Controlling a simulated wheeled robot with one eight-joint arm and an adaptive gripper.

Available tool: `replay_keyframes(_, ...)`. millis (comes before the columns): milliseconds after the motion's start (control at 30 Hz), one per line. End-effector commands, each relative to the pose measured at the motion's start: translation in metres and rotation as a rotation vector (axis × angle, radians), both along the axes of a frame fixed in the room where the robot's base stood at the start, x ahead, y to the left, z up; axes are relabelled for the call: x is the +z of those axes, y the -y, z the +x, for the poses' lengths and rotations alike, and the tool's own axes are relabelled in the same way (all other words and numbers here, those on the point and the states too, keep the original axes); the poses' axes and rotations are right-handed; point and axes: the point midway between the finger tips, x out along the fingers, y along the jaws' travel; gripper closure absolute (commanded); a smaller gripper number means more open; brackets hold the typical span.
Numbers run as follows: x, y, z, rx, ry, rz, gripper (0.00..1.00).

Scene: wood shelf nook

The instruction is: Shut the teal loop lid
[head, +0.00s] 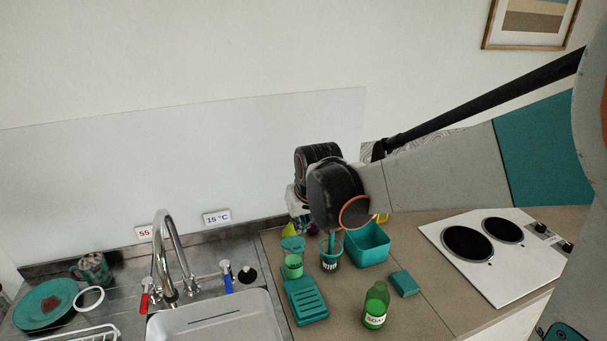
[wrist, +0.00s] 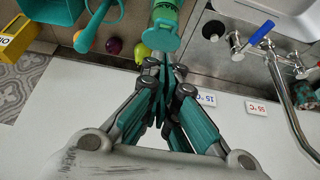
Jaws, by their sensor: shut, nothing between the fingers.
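A green jar (head: 293,268) with a teal lid (head: 292,243) stands on the counter right of the sink. The lid is raised at the jar's back rim; I cannot make out a loop on it. In the wrist view the jar (wrist: 166,12) is at the top centre, with the teal lid (wrist: 164,38) on its near side. My gripper (wrist: 164,66) is shut and empty, its fingertips just short of the lid; I cannot tell if they touch. In the head view my gripper (head: 299,218) is above and behind the jar, partly hidden by my wrist.
A teal ring-topped cup (head: 330,262) and teal bin (head: 368,250) stand right of the jar. The tap (head: 165,260) stands left. Small fruits (wrist: 142,52) lie near the wall.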

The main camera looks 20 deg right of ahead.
Motion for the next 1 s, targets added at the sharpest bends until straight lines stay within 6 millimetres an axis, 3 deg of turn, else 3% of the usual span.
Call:
replay_keyframes(33,0.025,0.0,-0.001,0.001,-0.053,0.001,1.0)
replay_keyframes(100,0.042,0.0,-0.003,0.001,-0.117,0.001,1.0)
replay_keyframes(200,0.057,0.0,-0.006,0.001,-0.175,0.002,1.0)
replay_keyframes(333,0.059,0.0,-0.006,0.003,-0.203,0.002,1.0)
replay_keyframes(467,0.044,0.0,-0.003,0.002,-0.203,0.003,1.0)
replay_keyframes(1000,-0.053,0.0,0.018,0.001,-0.201,0.002,1.0)
